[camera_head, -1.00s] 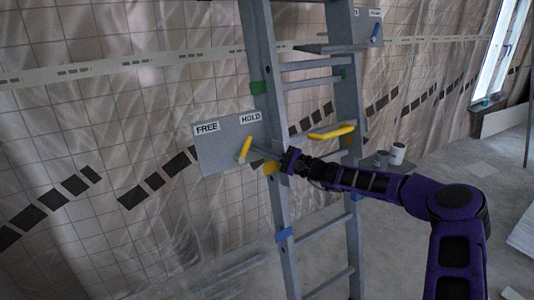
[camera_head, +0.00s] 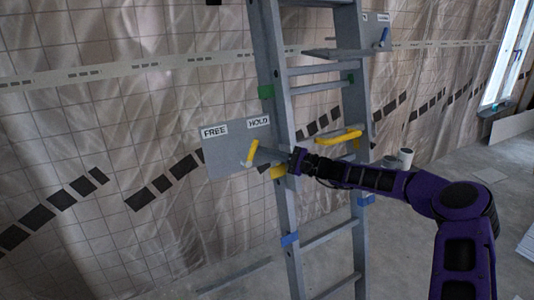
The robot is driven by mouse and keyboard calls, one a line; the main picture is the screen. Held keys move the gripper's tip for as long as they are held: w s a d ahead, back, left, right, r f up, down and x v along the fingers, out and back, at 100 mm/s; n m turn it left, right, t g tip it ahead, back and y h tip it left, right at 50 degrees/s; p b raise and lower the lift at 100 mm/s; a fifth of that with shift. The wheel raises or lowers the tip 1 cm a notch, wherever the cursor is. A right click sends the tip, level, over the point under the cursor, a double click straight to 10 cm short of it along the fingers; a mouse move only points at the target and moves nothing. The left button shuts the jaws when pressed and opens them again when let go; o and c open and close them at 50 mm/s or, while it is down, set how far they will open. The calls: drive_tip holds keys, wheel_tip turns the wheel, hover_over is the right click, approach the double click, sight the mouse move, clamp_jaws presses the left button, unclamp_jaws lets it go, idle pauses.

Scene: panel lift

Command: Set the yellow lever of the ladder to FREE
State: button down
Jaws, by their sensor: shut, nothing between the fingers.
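The yellow lever (camera_head: 252,153) sits on a grey panel (camera_head: 226,158) on the left side of the grey ladder (camera_head: 281,108). The panel carries a FREE label (camera_head: 215,131) at its upper left and a HOLD label (camera_head: 258,122) at its upper right. The lever tilts up and slightly right, with its top toward HOLD. My gripper (camera_head: 293,160) is shut and empty at the ladder's left rail, right of the lever. A grey piece spans between lever and gripper; I cannot tell whether the gripper touches it.
Another panel with a blue lever (camera_head: 384,37) is at the upper right. A white pot (camera_head: 405,157) stands behind my arm. Plastic-draped wall lies behind the ladder. Floor left of the ladder is mostly clear.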

sight(257, 144)
drive_tip(key=shift+a+r+n, duration=0.1)
drive_tip(key=shift+r+n, duration=0.05)
drive_tip(key=shift+n, duration=0.15)
drive_tip(key=n+g, duration=0.1)
drive_tip(key=a+r+n+g+h, duration=0.1)
drive_tip(key=shift+s+r+n+h+p, duration=0.1)
drive_tip(key=shift+r+n+h+p, duration=0.15)
drive_tip(key=shift+n+h+p, duration=0.05)
drive_tip(key=n, duration=0.1)
drive_tip(key=a+r+n+h, duration=0.1)
drive_tip(key=n+g+h+p, duration=0.1)
drive_tip(key=shift+s+a+r, duration=0.2)
drive_tip(key=shift+s+a, duration=0.05)
drive_tip(key=shift+s, duration=0.05)
drive_tip(key=n+h, duration=0.1)
drive_tip(key=a+n, duration=0.1)
drive_tip(key=h+p, duration=0.1)
drive_tip(key=shift+s+a+r+n+g+h, duration=0.25)
drive_tip(key=shift+s+r+n+g+h, duration=0.05)
drive_tip(key=shift+s+n+g, duration=0.1)
drive_tip(key=shift+s+a+n+h+p, duration=0.25)
drive_tip(key=shift+a+n+h, duration=0.1)
drive_tip(key=shift+n+h, duration=0.2)
drive_tip(key=shift+s+a+n+h+p, duration=0.2)
drive_tip(key=shift+a+n+h, duration=0.1)
drive_tip(key=shift+n+h, duration=0.2)
drive_tip(key=shift+w+r, duration=0.1)
